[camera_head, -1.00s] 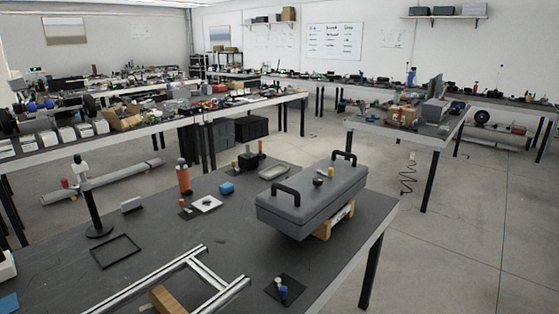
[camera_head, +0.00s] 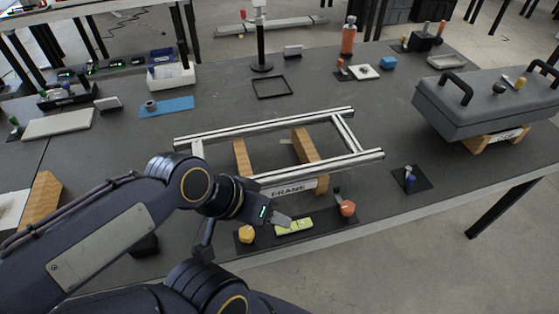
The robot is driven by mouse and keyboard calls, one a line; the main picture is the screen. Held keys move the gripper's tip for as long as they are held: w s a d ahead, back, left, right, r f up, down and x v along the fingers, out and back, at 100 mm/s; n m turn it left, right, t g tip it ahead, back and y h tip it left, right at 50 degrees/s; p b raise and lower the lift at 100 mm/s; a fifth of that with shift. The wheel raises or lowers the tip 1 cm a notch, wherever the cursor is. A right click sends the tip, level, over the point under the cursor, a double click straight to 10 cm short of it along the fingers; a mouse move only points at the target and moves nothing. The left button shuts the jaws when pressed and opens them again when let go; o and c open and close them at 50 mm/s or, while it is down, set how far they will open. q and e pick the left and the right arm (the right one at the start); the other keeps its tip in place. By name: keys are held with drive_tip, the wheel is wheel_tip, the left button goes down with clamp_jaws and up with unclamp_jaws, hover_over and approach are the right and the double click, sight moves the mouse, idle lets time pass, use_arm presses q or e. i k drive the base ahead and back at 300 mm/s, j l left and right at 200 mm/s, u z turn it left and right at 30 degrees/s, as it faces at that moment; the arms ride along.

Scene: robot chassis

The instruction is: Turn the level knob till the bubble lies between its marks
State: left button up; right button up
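A yellow-green level (camera_head: 294,227) lies on a dark strip at the near edge of the table, below the metal frame. Its bubble and marks are too small to read. A yellow knob (camera_head: 246,234) sits on the strip left of the level, and an orange-red knob (camera_head: 347,208) sits to its right. My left gripper (camera_head: 281,219) reaches in from the left, close above the level and between the two knobs. It does not visibly hold either knob, and its finger gap cannot be made out. My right gripper is not in view.
The aluminium frame (camera_head: 270,118) rests on wooden blocks just behind the strip. A grey case (camera_head: 490,105) stands at the right on a wooden stand. A small dark mat (camera_head: 422,184) with a blue-topped piece lies right of the frame. Bare table lies between frame and case.

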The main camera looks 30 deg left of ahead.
sight(246, 233)
drive_tip(key=k+j+u, duration=0.1)
drive_tip(key=u, duration=0.3)
drive_tip(key=j+u, duration=0.15)
drive_tip(key=u, duration=0.2)
drive_tip(key=k+j+u, duration=0.1)
drive_tip(key=u, duration=0.3)
drive_tip(key=j+z, duration=0.1)
